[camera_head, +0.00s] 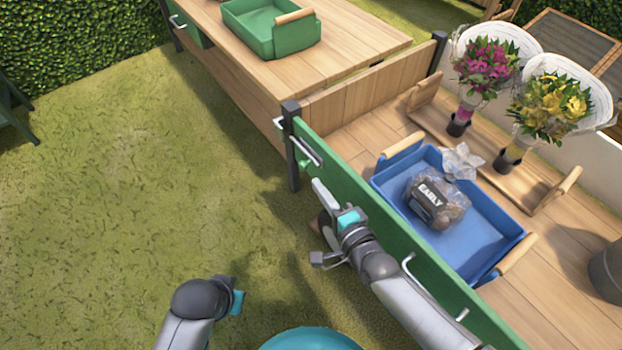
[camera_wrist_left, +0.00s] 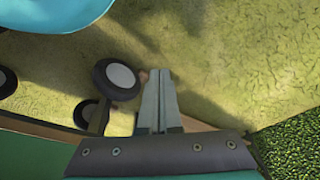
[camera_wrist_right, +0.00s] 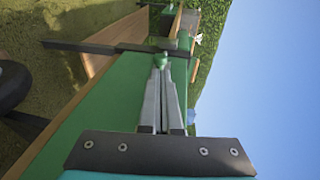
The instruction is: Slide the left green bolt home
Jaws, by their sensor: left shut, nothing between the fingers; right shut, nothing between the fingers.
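A pale metal bolt or bar (camera_head: 306,150) sits at the left end of the green side panel (camera_head: 345,192), by the dark corner post. In the right wrist view a round green knob (camera_wrist_right: 161,60) shows right at the fingertips; I cannot tell whether they touch. My right gripper (camera_head: 322,194) is shut and empty, along the outer face of the panel, a little nearer than the bar. Its closed fingers (camera_wrist_right: 162,72) point along the panel. My left gripper is low over the grass; its shut, empty fingers (camera_wrist_left: 158,75) show in the left wrist view.
A blue tray (camera_head: 487,232) with a bag labelled EARLY (camera_head: 437,202) stands on the wooden bench behind the panel. Two bouquets stand beyond it. A green tray (camera_head: 270,30) is on the far table. Wheels (camera_wrist_left: 116,78) show near my left gripper. Open grass lies left.

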